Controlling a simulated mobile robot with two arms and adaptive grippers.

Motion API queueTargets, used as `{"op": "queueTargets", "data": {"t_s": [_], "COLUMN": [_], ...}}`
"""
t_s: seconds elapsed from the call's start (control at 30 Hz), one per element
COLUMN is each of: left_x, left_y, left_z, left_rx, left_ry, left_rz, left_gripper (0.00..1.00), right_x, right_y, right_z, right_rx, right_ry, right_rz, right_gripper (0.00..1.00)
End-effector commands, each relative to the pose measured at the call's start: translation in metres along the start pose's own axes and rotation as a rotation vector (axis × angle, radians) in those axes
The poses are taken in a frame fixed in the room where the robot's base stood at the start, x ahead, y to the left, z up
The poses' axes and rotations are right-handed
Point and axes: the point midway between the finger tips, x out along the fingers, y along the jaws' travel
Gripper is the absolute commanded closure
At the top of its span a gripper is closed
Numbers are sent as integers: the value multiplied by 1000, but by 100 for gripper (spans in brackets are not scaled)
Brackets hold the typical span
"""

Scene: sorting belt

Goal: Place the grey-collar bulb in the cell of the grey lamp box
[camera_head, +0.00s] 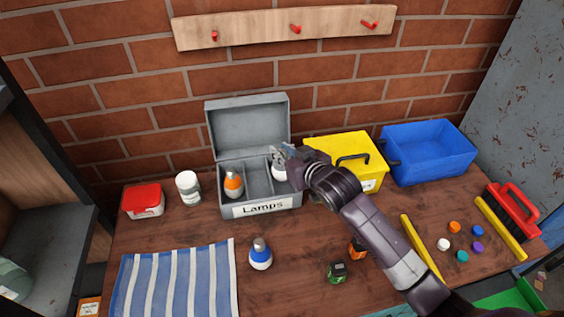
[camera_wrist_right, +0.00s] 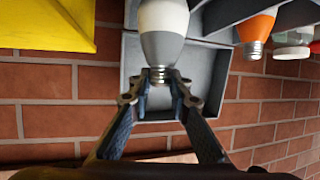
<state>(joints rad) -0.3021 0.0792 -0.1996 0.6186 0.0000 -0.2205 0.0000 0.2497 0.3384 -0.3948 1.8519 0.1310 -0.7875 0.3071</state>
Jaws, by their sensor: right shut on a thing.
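The grey lamp box (camera_head: 226,207), labelled "Lamps", stands open against the wall with its lid up. A bulb with an orange collar (camera_head: 233,183) stands in its left cell, and the middle cell (camera_head: 257,178) looks empty. My right gripper (camera_wrist_right: 160,82) is shut on the metal base of the grey-collar bulb (camera_wrist_right: 164,35). In the head view the white part of this bulb (camera_head: 279,172) shows at the box's right cell, partly behind the gripper (camera_head: 280,153). I cannot tell whether it touches the cell floor. My left gripper is not in view.
A blue-collar bulb (camera_head: 260,256) stands on the table by a striped cloth (camera_head: 177,283). A yellow box (camera_head: 343,147) is close to the lamp box's right, with a blue bin (camera_head: 428,152) beyond. A white jar (camera_head: 188,187) and red-lidded tub (camera_head: 143,201) stand left.

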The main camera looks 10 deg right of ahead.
Motion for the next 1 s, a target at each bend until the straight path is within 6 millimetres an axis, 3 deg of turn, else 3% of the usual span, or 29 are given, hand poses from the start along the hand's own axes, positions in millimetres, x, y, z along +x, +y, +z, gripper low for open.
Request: {"op": "queueTargets", "data": {"t_s": [0.3,0.73,0.77,0.8,0.9,1.0], "left_x": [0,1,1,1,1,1], "left_y": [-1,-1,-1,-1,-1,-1], "left_z": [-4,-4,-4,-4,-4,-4], "left_rx": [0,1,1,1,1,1], "left_ry": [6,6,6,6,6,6], "left_rz": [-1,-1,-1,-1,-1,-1], "left_gripper": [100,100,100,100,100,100], "right_x": [15,18,18,18,18,18], "right_y": [0,0,0,0,0,0], "right_z": [38,44,43,43,43,43], "right_rx": [1,0,0,0,0,0], "right_ry": [-2,1,1,0,0,0], "right_rz": [0,-1,-1,-1,-1,-1], "right_gripper": [100,100,79,75,65,65]}}
